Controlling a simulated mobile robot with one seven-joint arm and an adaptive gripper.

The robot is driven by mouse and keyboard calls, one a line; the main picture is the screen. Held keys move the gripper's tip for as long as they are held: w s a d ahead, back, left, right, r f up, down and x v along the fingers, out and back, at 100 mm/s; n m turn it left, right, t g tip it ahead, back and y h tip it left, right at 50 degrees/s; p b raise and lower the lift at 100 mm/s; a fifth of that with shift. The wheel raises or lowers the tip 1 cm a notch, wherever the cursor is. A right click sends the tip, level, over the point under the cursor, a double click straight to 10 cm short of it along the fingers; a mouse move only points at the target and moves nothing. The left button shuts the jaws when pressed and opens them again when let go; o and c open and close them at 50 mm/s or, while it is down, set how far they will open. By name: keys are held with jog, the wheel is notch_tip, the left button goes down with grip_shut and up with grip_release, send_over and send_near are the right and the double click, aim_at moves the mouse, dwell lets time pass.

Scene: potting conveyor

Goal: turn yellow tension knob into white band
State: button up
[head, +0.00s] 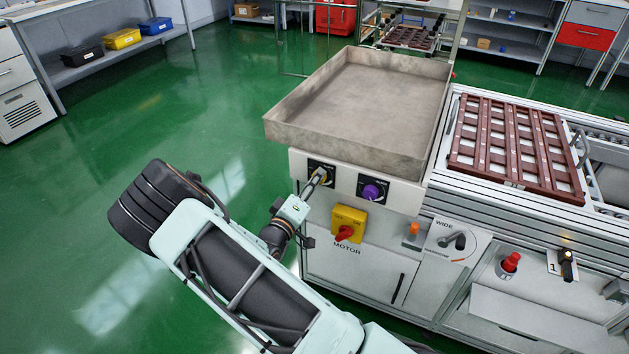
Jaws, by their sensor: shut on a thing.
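The yellow tension knob (321,174) sits on a dark square dial plate on the white front panel below the grey tray. Only a little of it shows, because my gripper (317,180) covers most of it. My gripper reaches the knob from the lower left and is shut on it. The dial plate (328,167) shows light markings, but they are too small to read. I cannot make out the white band or where the knob points.
A purple knob (372,191) is close on the right on the same panel. Below are a yellow motor switch with a red handle (345,232), an orange button (413,230) and a WIDE lever (456,241). The grey tray (350,147) overhangs above. Green floor lies open to the left.

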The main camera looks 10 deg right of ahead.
dwell(0.3)
jog(key=o, duration=1.1)
jog(key=shift+o, duration=0.2)
jog(key=v, duration=1.2)
